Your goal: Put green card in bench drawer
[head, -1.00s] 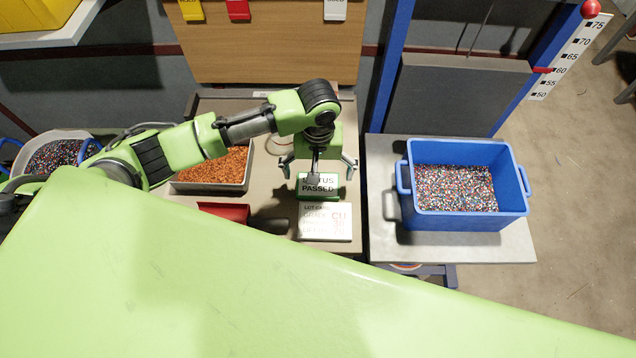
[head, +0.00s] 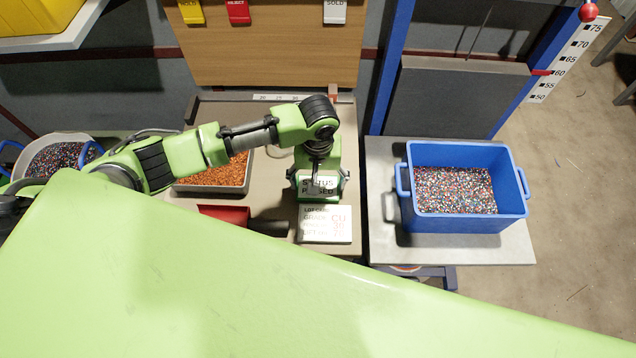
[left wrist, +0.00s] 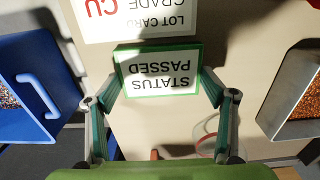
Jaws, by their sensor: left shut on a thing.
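The green card (head: 319,197) has a green border and a white face reading "STATUS PASSED". It is on the bench top just behind the white lot card (head: 325,224). In the left wrist view the green card (left wrist: 160,72) lies between the fingers of my left gripper (left wrist: 158,85), which is shut on its two sides. In the head view my left gripper (head: 318,190) reaches down over the card and hides part of its lettering. I cannot tell whether the card is lifted off the bench. My right gripper is not in view. No bench drawer can be made out.
A tray of orange granules (head: 216,170) and a red scoop (head: 225,212) are left of the card. A blue tub of mixed granules (head: 408,203) stands on a grey table to the right. A wooden board with colored tags (head: 282,45) rises behind the bench.

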